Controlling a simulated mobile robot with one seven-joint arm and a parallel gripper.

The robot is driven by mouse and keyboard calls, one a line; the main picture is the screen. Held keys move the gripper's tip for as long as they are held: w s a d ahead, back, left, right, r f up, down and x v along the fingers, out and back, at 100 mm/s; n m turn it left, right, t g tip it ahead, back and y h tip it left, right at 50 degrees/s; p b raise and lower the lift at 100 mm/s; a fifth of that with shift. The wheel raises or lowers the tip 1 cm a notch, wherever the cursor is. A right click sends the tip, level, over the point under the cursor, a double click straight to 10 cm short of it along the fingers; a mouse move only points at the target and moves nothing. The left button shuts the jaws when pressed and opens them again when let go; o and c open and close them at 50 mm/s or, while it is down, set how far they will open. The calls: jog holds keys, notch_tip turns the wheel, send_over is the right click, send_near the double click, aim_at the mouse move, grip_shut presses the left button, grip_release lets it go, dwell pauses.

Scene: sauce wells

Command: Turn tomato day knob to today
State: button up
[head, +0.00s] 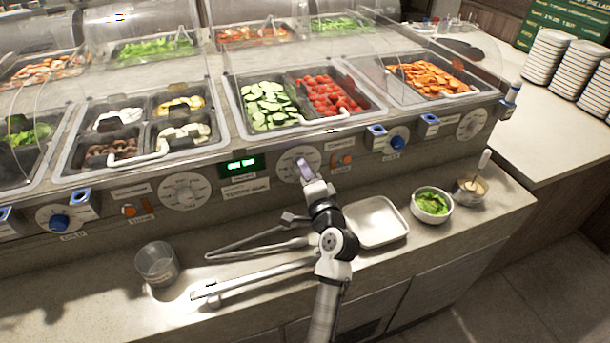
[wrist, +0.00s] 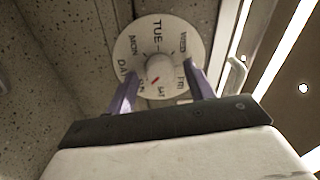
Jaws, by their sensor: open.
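A round white day dial (wrist: 128,50) has a central knob (wrist: 160,68) with a short red mark. MON, TUE, WED, FRI and SAT can be read around it, tilted in the picture. In the head view this dial (head: 289,158) sits on the counter's front panel, below the chopped tomatoes (head: 328,94), partly hidden by my gripper (head: 305,167). In the wrist view my gripper (wrist: 162,76) is open, its purple fingers reaching toward the dial on either side of the knob. I cannot tell whether they touch it. A small green-lit display (head: 241,164) is left of the dial; its text is too small to read surely.
Other dials sit on the panel at left (head: 187,191) and right (head: 472,123), with blue knobs between. On the ledge below are tongs (head: 245,246), an empty clear cup (head: 157,264), a white tray (head: 377,221), a bowl of greens (head: 431,205) and a small sauce pot (head: 469,191).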

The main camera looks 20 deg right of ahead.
jog(key=s+b, duration=0.4)
jog(key=s, duration=0.9)
jog(key=shift+s+f+b, duration=0.3)
jog(key=shift+s+f, duration=0.05)
jog(key=shift+s, duration=0.05)
